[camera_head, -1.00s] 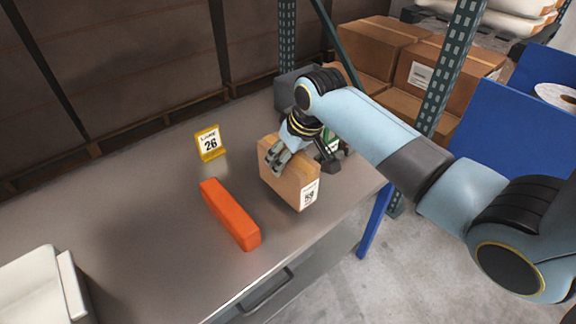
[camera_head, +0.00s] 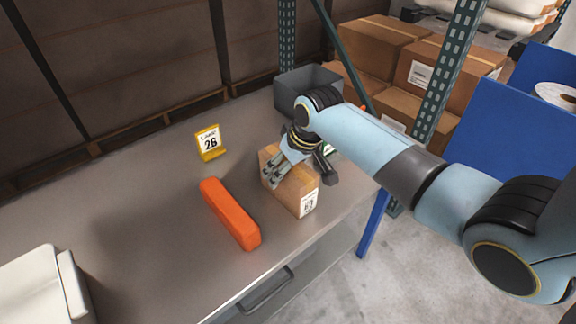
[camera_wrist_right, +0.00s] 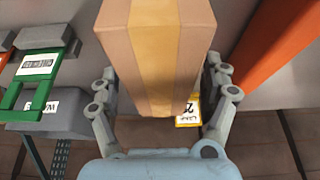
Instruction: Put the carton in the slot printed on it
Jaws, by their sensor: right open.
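The brown carton (camera_head: 280,188) stands on the grey bench, with a white printed label (camera_head: 309,203) on its near face; the number is too blurred to be sure of. In the right wrist view the carton (camera_wrist_right: 155,50) shows its tape stripe between the fingers. My right gripper (camera_head: 299,176) is open and straddles the carton's upper part; its fingers (camera_wrist_right: 160,88) sit on both sides. A yellow sign reading 26 (camera_head: 210,143) stands behind and left of the carton. A green sign (camera_head: 331,150) is mostly hidden by my arm; it shows in the wrist view (camera_wrist_right: 38,66). My left gripper is out of view.
An orange bar (camera_head: 230,214) lies on the bench (camera_head: 140,230) left of the carton. A grey bin (camera_head: 318,78) stands at the back corner, beside a rack post. A white machine (camera_head: 35,285) stands at front left. The bench between it and the orange bar is clear.

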